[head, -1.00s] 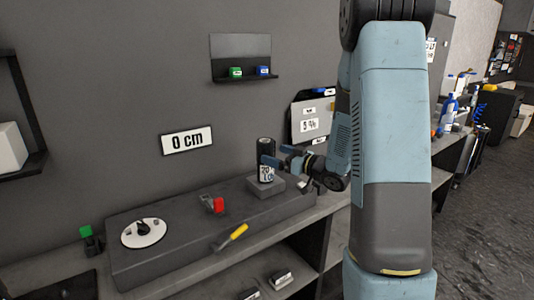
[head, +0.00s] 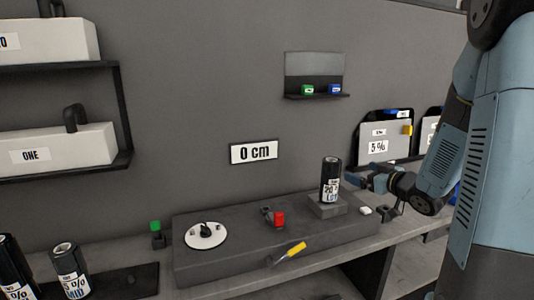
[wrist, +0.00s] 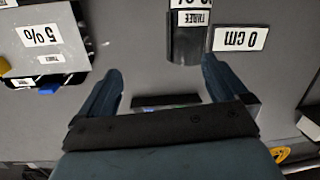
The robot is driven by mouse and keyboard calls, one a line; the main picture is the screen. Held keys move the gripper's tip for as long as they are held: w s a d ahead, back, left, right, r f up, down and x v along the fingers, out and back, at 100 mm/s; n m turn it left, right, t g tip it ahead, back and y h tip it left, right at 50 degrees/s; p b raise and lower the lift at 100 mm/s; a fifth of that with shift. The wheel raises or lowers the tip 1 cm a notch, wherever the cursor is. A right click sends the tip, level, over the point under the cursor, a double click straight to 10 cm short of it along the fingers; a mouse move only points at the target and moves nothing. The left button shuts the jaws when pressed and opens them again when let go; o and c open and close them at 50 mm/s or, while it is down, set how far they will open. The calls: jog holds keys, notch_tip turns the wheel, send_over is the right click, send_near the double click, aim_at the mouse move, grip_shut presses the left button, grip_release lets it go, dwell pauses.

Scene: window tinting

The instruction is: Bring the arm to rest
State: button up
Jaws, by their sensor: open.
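My gripper (head: 361,182) is open, just right of a dark film roll (head: 330,178) in the head view. The roll stands upright on a small grey block (head: 327,208) on the raised bench platform. In the wrist view my gripper (wrist: 160,82) shows two dark blue fingers spread wide with nothing between them. The roll (wrist: 187,40) appears there beyond the fingertips, upside down in the picture, its label partly reading THREE. My arm (head: 440,170) comes in from the right of the head view.
A white dial (head: 205,235), a red-capped device (head: 278,219) and a yellow-handled tool (head: 291,252) are on the platform (head: 230,262). Dark rolls (head: 70,268) stand at the lower left. A 5% panel (head: 385,142) is behind my gripper. A "0 cm" sign (head: 253,152) hangs on the wall.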

jog(key=s+r+m+g+h, duration=0.3)
jog(key=s+r+h, duration=0.1)
jog(key=s, duration=0.3)
jog(key=s+r+m+g+h, duration=0.25)
jog(key=s+r+h, duration=0.25)
jog(key=s, duration=0.3)
jog(key=s+a+g+y, duration=0.1)
jog(key=s+a+g, duration=0.1)
jog(key=s+a, duration=0.2)
jog(key=s+a+g+y, duration=0.1)
jog(key=s+a+g, duration=0.1)
jog(key=s, duration=0.8)
jog(key=shift+a+f+m+y, duration=0.3)
jog(key=shift+a+f+m, duration=0.15)
jog(key=shift+a, duration=0.45)
jog(key=shift+s, duration=0.1)
